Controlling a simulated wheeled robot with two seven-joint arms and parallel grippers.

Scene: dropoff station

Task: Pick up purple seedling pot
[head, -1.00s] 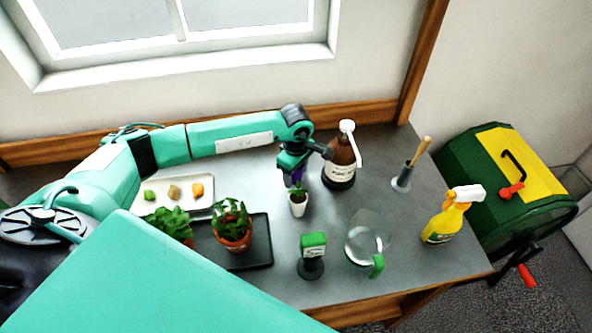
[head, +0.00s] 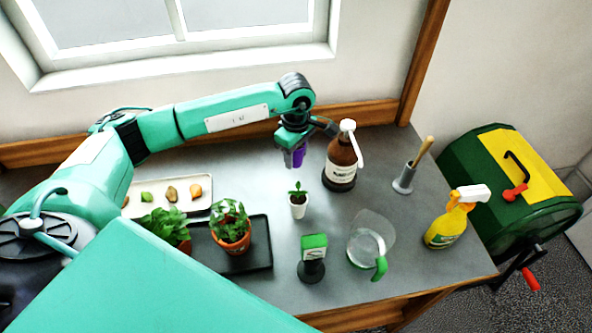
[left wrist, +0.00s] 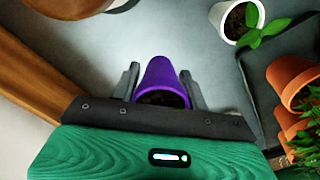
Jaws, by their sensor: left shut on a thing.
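The purple seedling pot (left wrist: 163,84) is between the two fingers of my left gripper (left wrist: 163,90) in the left wrist view, and the fingers are shut on it. Its inside looks dark; I cannot tell what it holds. In the head view the purple pot (head: 295,158) shows under my left gripper (head: 292,150), held above the table behind the white seedling pot. The white pot (head: 298,207) with a small green seedling stands upright on the table, apart from the gripper. It also shows in the left wrist view (left wrist: 236,22). My right gripper is not in view.
A brown pump bottle (head: 340,165) stands just right of my left gripper. A black tray (head: 262,252) bears a potted plant (head: 232,236). A glass jug (head: 368,245), yellow spray bottle (head: 444,228) and green-topped stand (head: 313,250) are at the front right. A white tray (head: 204,204) lies left.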

